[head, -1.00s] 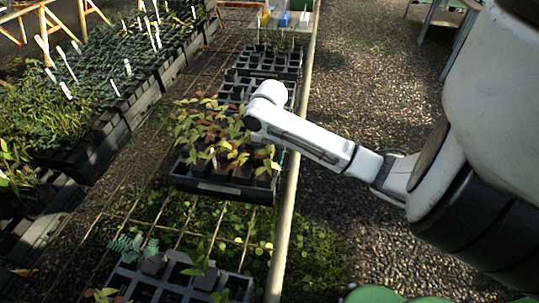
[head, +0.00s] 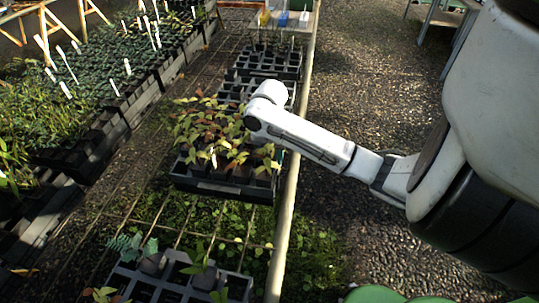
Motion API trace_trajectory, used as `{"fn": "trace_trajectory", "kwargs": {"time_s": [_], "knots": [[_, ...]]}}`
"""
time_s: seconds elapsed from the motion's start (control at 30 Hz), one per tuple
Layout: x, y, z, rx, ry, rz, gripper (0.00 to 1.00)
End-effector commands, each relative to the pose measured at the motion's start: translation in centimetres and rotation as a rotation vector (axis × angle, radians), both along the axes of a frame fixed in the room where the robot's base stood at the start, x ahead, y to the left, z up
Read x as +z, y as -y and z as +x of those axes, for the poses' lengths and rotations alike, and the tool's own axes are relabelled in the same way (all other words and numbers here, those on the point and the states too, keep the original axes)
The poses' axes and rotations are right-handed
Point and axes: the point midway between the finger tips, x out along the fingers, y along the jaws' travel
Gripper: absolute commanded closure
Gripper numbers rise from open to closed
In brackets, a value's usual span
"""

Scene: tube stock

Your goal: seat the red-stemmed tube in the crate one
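My white arm reaches in from the right, and its visible end (head: 266,101) is over the right side of a middle black crate. My gripper does not show; the arm's end and foliage cover that spot. The middle crate (head: 222,188) is full of leafy plants with green and reddish-brown leaves (head: 214,128). I cannot pick out a single red-stemmed tube among them. A nearer crate (head: 238,281) at the bottom has several empty-looking cells and a few tubes, one with blue-green leaves (head: 132,246). Farther crates (head: 268,62) stand behind. I cannot tell which crate is crate one.
A pale rail (head: 284,225) runs along the right edge of the wire bench. Dense seedling trays with white labels (head: 127,68) fill the left. Yellow and blue containers (head: 284,18) stand at the far end. Gravel floor (head: 370,85) lies open to the right.

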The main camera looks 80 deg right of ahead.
Motion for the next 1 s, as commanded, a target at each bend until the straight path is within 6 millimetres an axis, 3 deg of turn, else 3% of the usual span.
{"fn": "trace_trajectory", "kwargs": {"time_s": [0.03,0.33,0.63,0.77,1.0], "knots": [[-0.8,-0.3,-0.1,0.000,-0.012,0.011,0.41],[-0.9,-0.5,0.0,0.002,-0.010,0.014,0.13],[-0.7,-0.6,0.1,0.003,-0.007,0.015,0.13],[0.8,-0.5,0.1,0.006,-0.004,0.015,0.13],[5.9,-0.2,-0.1,0.003,0.000,0.004,0.13]]}}
